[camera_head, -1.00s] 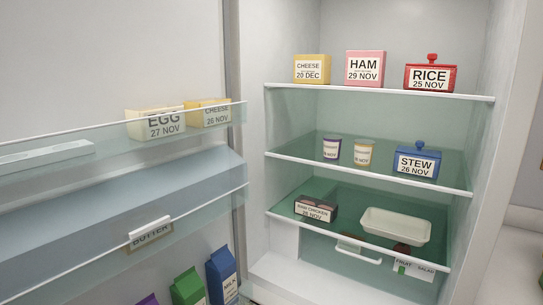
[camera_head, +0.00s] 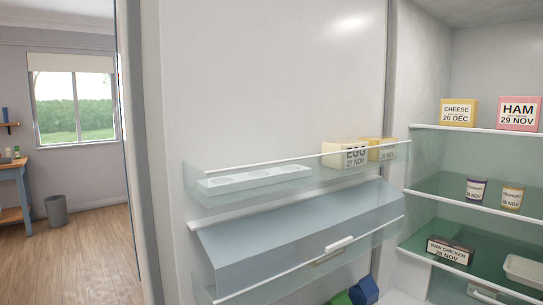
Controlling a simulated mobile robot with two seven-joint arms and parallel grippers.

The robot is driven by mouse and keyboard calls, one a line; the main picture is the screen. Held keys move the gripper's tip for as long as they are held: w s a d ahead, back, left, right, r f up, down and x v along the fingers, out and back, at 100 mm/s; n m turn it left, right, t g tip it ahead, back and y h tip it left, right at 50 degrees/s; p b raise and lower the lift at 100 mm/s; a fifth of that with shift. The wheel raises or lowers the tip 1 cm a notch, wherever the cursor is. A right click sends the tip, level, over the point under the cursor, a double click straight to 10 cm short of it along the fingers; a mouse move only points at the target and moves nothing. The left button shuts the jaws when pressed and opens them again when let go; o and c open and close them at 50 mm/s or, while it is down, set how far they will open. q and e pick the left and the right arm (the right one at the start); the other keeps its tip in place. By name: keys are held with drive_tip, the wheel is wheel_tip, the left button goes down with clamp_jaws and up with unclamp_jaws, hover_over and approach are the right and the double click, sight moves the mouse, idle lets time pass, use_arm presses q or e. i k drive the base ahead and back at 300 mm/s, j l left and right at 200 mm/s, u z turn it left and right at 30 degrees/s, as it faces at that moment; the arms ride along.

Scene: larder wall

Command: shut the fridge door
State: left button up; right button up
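The fridge door (camera_head: 270,80) stands wide open on the left of the fridge, its inner face towards me. Its upper shelf (camera_head: 230,184) holds an egg tray (camera_head: 255,179), an egg box (camera_head: 343,156) and a cheese box (camera_head: 382,150). A covered butter compartment (camera_head: 300,235) is below it. The door's free edge (camera_head: 150,160) is at the left. The fridge interior (camera_head: 470,60) shows at the right, with part of it cut off by the picture edge. Neither of my grippers is in view.
Inside the fridge are a yellow cheese box (camera_head: 459,112), a ham box (camera_head: 519,114), small pots (camera_head: 476,190) and a raw chicken pack (camera_head: 450,250). Beyond the door's edge lies open wooden floor (camera_head: 85,255), with a bin (camera_head: 57,211), a table (camera_head: 14,185) and a window (camera_head: 75,105).

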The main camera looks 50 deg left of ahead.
sight(229, 107)
drive_tip(key=k+j+z, duration=0.1)
drive_tip(key=k+j, duration=0.15)
drive_tip(key=j, duration=0.15)
drive_tip(key=k+j+z, duration=0.1)
drive_tip(key=k+j, duration=0.3)
drive_tip(key=j, duration=0.2)
drive_tip(key=j+z, duration=0.1)
drive_tip(key=j, duration=0.25)
drive_tip(key=k+j+z, duration=0.1)
drive_tip(key=j, duration=0.2)
drive_tip(key=k+j, duration=0.1)
drive_tip(key=j, duration=0.35)
drive_tip(key=j+z, duration=0.15)
drive_tip(key=j, duration=0.3)
drive_tip(key=k, duration=0.05)
